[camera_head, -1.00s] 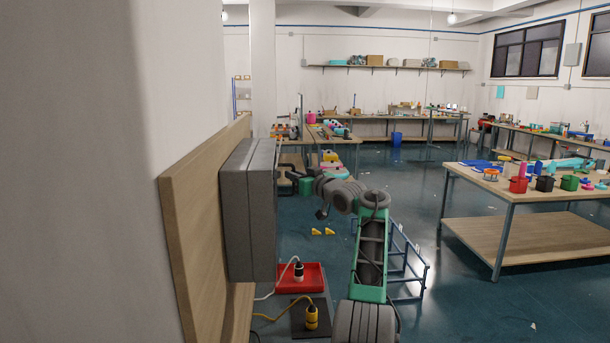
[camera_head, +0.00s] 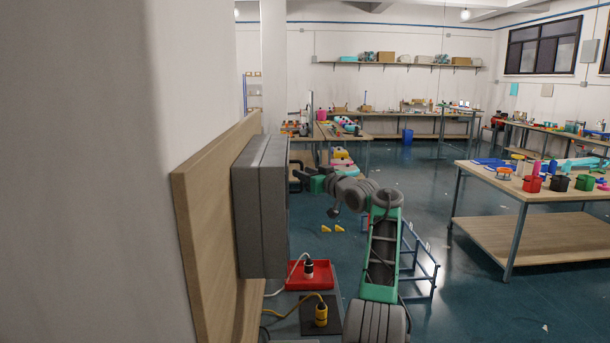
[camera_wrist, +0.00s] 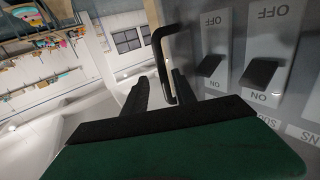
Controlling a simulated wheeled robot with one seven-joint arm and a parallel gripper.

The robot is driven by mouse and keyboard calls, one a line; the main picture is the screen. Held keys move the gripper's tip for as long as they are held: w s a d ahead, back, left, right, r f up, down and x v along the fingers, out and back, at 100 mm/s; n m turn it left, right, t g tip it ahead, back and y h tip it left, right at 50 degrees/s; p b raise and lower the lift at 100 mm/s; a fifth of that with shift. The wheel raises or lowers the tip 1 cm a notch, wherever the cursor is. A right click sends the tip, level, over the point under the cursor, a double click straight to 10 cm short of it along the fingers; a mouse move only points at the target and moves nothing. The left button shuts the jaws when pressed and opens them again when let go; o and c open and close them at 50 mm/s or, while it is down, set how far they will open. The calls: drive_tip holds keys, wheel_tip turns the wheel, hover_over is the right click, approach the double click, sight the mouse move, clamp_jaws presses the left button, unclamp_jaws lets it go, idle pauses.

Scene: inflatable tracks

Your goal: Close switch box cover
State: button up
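The grey switch box (camera_head: 262,215) is mounted on a wooden board at the left of the head view. Its front faces right and away from me, so the cover's position cannot be told there. A black bar handle (camera_wrist: 158,45) stands out beside the switch panel (camera_wrist: 228,70) in the wrist view. The panel carries black rocker switches (camera_wrist: 211,66) marked ON and OFF. My gripper (camera_wrist: 161,88) is open, with one finger on each side of the handle's lower end. Contact cannot be told. In the head view my gripper (camera_head: 304,174) is at the box's front.
A red tray (camera_head: 309,282) and a dark plate (camera_head: 335,318) with plugs and cables lie below the box. A blue metal frame (camera_head: 420,270) stands right of my arm. A workbench (camera_head: 520,190) stands at the right. Open floor lies between.

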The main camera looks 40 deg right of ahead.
drive_tip(key=s+b, duration=0.7)
drive_tip(key=b, duration=0.1)
drive_tip(key=shift+s+a, duration=0.4)
drive_tip(key=shift+a, duration=0.05)
drive_tip(key=shift+a, duration=0.1)
